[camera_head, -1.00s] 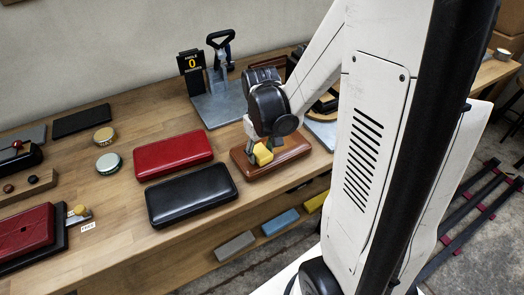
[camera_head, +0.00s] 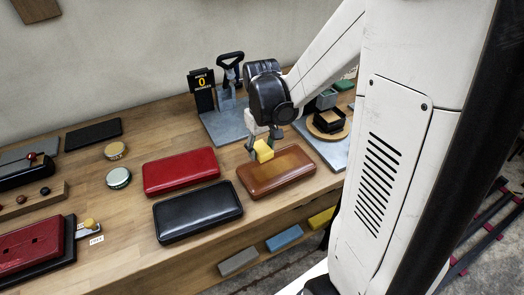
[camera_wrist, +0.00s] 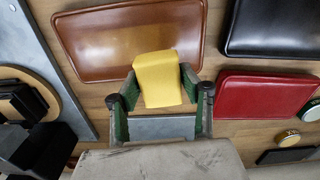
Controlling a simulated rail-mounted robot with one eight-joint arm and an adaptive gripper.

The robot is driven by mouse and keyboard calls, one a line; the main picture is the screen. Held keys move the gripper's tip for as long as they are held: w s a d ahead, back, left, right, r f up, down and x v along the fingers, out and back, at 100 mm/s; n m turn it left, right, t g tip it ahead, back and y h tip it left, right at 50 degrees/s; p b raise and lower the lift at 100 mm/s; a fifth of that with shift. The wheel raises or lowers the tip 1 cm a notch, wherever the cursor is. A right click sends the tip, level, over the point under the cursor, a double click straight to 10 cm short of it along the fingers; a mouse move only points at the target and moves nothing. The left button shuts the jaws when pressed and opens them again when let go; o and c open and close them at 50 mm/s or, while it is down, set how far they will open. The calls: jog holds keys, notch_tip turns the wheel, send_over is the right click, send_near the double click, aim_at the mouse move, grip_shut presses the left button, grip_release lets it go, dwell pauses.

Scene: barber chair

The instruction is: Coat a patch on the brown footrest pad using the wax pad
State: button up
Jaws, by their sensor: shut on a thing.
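My gripper (camera_head: 256,148) is shut on the yellow wax pad (camera_head: 264,151), with one green-lined finger on each side of it in the wrist view (camera_wrist: 158,78). The brown footrest pad (camera_head: 287,178) is a glossy rounded rectangle at the front right of the workbench. The wax pad is at its far left edge in the head view and overlaps its edge in the wrist view; whether they touch is unclear. The brown pad (camera_wrist: 110,35) looks paler in its middle; whether this is coating or reflection I cannot tell.
A red pad (camera_head: 181,172) and a black pad (camera_head: 198,211) lie left of the brown pad. A grey plate with a stand (camera_head: 226,122) is behind my gripper. Round tins (camera_head: 118,178) sit further left. Coloured blocks (camera_head: 285,238) lie on the shelf below.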

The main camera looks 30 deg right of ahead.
jog(key=shift+r+p, duration=0.45)
jog(key=shift+r, duration=0.6)
